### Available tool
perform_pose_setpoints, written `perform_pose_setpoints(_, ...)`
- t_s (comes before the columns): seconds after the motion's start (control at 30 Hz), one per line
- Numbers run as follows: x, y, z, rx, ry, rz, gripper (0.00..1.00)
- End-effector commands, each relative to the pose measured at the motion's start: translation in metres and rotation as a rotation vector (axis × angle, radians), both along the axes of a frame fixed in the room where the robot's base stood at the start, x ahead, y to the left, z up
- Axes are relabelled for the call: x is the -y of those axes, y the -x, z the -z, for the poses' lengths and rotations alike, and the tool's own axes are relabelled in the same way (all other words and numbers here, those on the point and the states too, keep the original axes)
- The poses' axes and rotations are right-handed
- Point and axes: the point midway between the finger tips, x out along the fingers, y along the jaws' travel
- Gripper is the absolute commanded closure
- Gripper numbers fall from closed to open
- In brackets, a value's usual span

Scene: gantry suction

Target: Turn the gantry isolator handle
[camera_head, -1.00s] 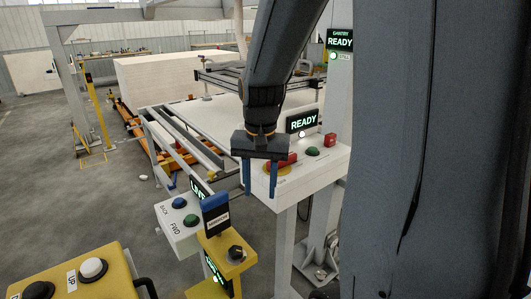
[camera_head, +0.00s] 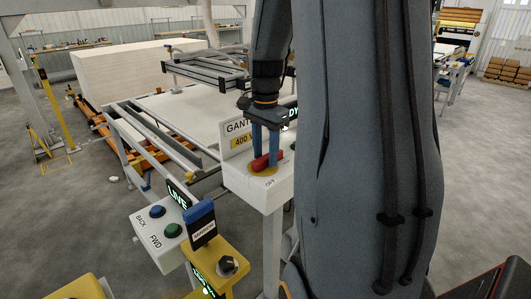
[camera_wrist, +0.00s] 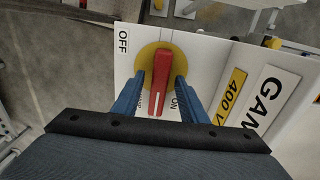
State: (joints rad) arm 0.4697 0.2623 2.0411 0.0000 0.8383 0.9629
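The gantry isolator handle (camera_head: 267,161) is a red bar on a yellow disc on top of a white box. In the wrist view the handle (camera_wrist: 160,78) runs up and down the picture, its white line at the lower end near the ON label (camera_wrist: 178,103). The OFF label (camera_wrist: 124,41) is at the upper left. My gripper (camera_head: 267,158) is over the handle from above. In the wrist view its blue fingers (camera_wrist: 160,88) stand on either side of the handle, with narrow gaps to it, so it is open. The handle's lower end is partly near my gripper body.
A white BACK/FWD button box (camera_head: 160,235) and a yellow post with a black knob (camera_head: 228,265) stand at the front left of the isolator box. The gantry table (camera_head: 185,112) with rails lies behind. Grey floor is open at the right.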

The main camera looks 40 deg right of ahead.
Motion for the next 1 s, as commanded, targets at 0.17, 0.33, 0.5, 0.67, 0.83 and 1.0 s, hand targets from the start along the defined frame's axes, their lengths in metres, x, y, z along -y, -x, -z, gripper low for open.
perform_pose_setpoints(0.17, -0.0003, 0.0001, 0.0057, 0.0, 0.0, -0.001, 0.61)
perform_pose_setpoints(0.33, -0.0003, 0.0001, 0.0058, 0.0, 0.0, -0.001, 0.61)
perform_pose_setpoints(0.5, -0.0003, 0.0001, 0.0056, 0.0, 0.0, -0.001, 0.88)
perform_pose_setpoints(0.67, -0.0003, 0.0002, 0.0056, 0.0, 0.0, -0.001, 1.0)
perform_pose_setpoints(0.83, -0.0003, 0.0003, 0.0055, 0.0, 0.0, 0.003, 1.0)
perform_pose_setpoints(1.0, -0.0002, 0.0008, 0.0052, -0.001, 0.0, 0.038, 1.0)
